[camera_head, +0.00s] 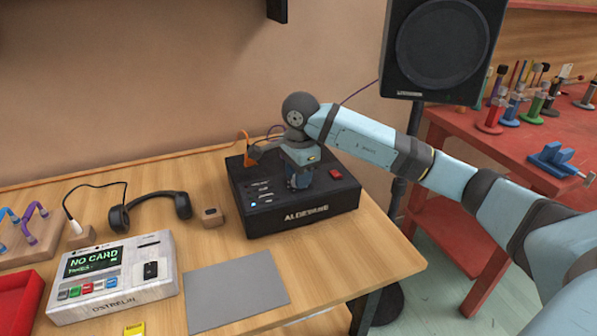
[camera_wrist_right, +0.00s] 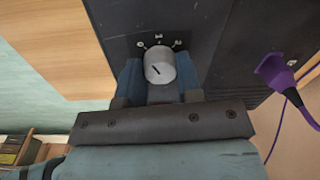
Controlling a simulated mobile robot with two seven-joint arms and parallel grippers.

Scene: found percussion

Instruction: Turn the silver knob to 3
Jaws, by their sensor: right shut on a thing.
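The silver knob (camera_wrist_right: 160,66) is on the dark top of the black box in the right wrist view. A short dark pointer line shows on its face, slanting toward the upper left. Small pale marks sit around its far side, too small to read. My right gripper (camera_wrist_right: 161,76) has a blue finger on each side of the knob and is shut on it. In the head view my right gripper (camera_head: 299,180) points down onto the black box (camera_head: 305,222) and hides the knob. My left gripper is not in view.
A red button (camera_head: 335,174) and an orange plug (camera_head: 248,158) are on the box. A purple plug (camera_wrist_right: 272,68) shows in the wrist view. Headphones (camera_head: 150,208), a white card device (camera_head: 112,276) and a grey mat (camera_head: 237,290) lie left and in front. A speaker (camera_head: 440,45) stands behind right.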

